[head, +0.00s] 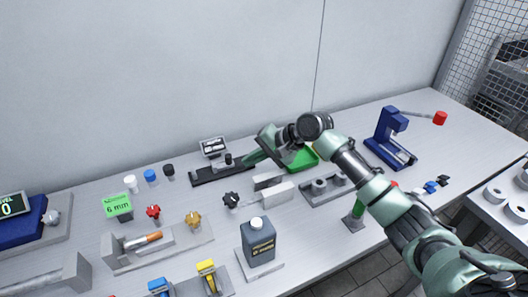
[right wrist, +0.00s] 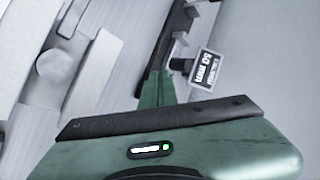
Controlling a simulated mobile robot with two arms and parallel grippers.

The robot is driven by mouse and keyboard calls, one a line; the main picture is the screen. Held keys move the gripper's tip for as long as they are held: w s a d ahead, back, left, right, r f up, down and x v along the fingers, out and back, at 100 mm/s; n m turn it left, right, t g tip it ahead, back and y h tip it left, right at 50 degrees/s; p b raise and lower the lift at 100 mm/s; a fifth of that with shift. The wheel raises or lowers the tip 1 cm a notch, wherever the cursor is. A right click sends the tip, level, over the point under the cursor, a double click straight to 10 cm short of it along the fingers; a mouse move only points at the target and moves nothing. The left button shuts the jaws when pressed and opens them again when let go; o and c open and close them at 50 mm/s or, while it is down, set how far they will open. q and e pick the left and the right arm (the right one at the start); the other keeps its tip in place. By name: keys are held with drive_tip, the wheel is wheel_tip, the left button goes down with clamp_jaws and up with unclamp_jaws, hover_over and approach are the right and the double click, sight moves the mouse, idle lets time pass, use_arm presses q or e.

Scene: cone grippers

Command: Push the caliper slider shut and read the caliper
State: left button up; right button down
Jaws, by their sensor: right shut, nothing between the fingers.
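The caliper (head: 205,176) is a long dark bar at the back of the bench, left of centre, with a small dark upright knob (head: 228,159) on it. A small sign (head: 213,146) with a dark face stands by it. In the right wrist view the sign (right wrist: 205,69) is upside down and seems to read "30 mm"; the rest is too small to tell. My left gripper is not in view.
In front of the caliper are a black knob (head: 231,199), grey blocks (head: 270,193) and a dark bottle (head: 258,240). A blue press (head: 391,135) stands right. The wall rises close behind.

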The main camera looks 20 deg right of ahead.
sight(213, 167)
drive_tip(key=shift+w+a+r, duration=0.2)
drive_tip(key=shift+w+a, duration=0.9)
drive_tip(key=shift+a, duration=0.1)
drive_tip(key=a+p, duration=0.5)
drive_tip(key=shift+s+a+r, duration=0.1)
drive_tip(key=shift+a+r, duration=0.05)
drive_tip(key=shift+r, duration=0.1)
drive_tip(key=shift+a+f+p, duration=0.25)
drive_tip(key=shift+p, duration=0.1)
drive_tip(key=shift+s, duration=0.1)
